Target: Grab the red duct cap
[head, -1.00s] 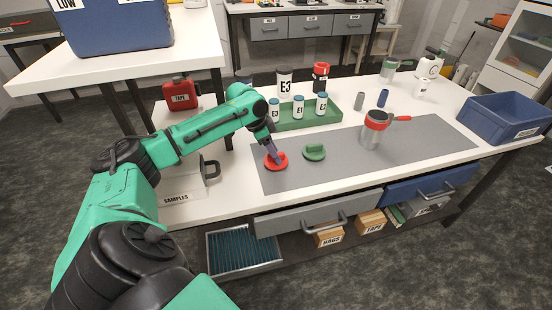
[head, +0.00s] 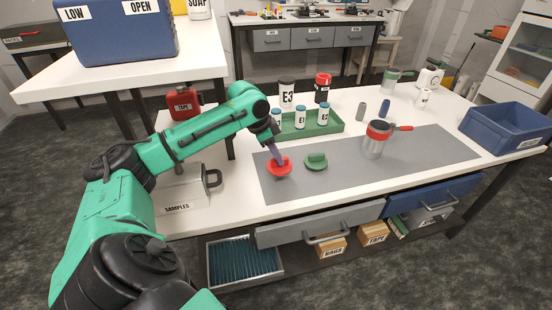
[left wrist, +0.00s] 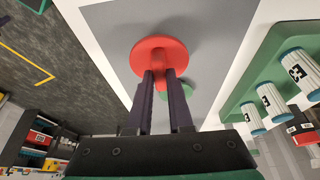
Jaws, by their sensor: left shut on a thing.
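The red duct cap (head: 281,170) is a round disc with a raised grip. It is at the left end of the grey mat (head: 412,152), looks slightly tilted, and I cannot tell if its edge touches the mat. My left gripper (head: 277,158) comes down from above and is shut on the cap's grip. In the left wrist view both fingers (left wrist: 162,75) close on that grip, below the red disc (left wrist: 147,52). A similar green cap (head: 316,161) lies on the mat to the right. My right gripper is not in view.
A green tray (head: 312,130) with several E-labelled jars stands behind the caps. A red-banded canister (head: 376,140) stands on the mat to the right, and a blue bin (head: 506,127) at the far right. A SAMPLES box (head: 184,190) is at the left. The mat's front is clear.

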